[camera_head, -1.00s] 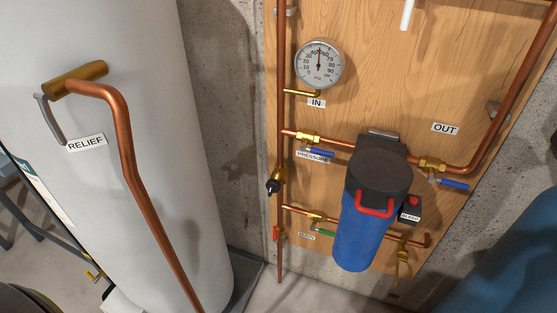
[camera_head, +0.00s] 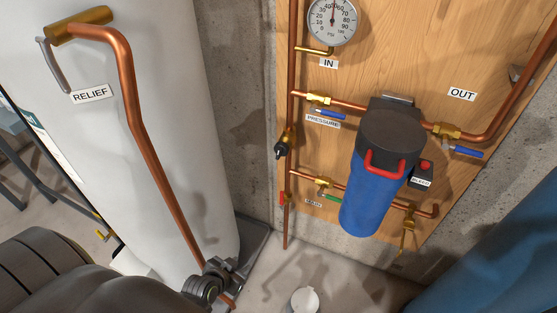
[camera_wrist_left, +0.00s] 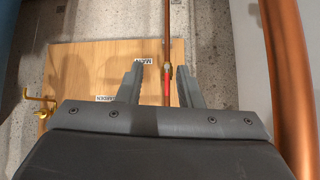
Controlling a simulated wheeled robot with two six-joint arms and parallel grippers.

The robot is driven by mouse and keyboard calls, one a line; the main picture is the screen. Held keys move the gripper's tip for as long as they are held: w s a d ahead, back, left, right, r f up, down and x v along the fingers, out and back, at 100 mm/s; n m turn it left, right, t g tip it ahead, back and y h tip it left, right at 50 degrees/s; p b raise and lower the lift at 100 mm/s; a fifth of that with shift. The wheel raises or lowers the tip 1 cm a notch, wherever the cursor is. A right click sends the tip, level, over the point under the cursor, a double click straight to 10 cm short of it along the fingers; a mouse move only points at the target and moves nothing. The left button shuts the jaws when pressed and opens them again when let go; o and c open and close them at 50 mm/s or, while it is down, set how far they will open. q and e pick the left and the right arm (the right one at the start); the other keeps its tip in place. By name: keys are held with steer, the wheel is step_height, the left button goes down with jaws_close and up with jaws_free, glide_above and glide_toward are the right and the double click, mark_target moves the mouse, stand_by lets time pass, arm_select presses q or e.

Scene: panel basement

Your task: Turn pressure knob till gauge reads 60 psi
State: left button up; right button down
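The round white gauge (camera_head: 332,18) is cut by the top edge of the head view. Its red needle points nearly straight up, around 50; the exact reading is too small to tell. The black pressure knob (camera_head: 279,152) sits on a brass body on the left vertical copper pipe, left of and below the PRESSURE label (camera_head: 323,122). My left gripper (camera_head: 222,274) is low in the head view, below and left of the knob and apart from it. In the left wrist view its fingers (camera_wrist_left: 160,80) are apart and empty. The knob is not clear there. My right gripper is out of view.
A white tank (camera_head: 190,130) with a copper relief pipe (camera_head: 140,125) stands close on the left. A blue filter housing (camera_head: 372,195) hangs right of the knob. A red valve handle (camera_wrist_left: 168,83) appears beyond the fingers in the wrist view. A blue tank (camera_head: 510,250) stands at right.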

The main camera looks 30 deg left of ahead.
mark_target(278, 155)
arm_select(q)
steer(key=w+r+t+y+b, duration=0.1)
steer(key=w+r+t, duration=0.4)
steer(key=r, duration=0.5)
steer(key=w+r+t, duration=0.4)
steer(key=w+r, duration=0.1)
steer(key=r, duration=0.6)
steer(key=w, duration=0.5)
steer(key=w+p, duration=0.1)
steer(key=w, duration=0.5)
steer(key=w+a, duration=0.1)
steer(key=w, duration=0.5)
steer(key=shift+a+f+p, duration=0.1)
steer(key=shift+p, duration=0.25)
steer(key=shift+s, duration=0.1)
steer(key=shift+c, duration=0.2)
jaws_close()
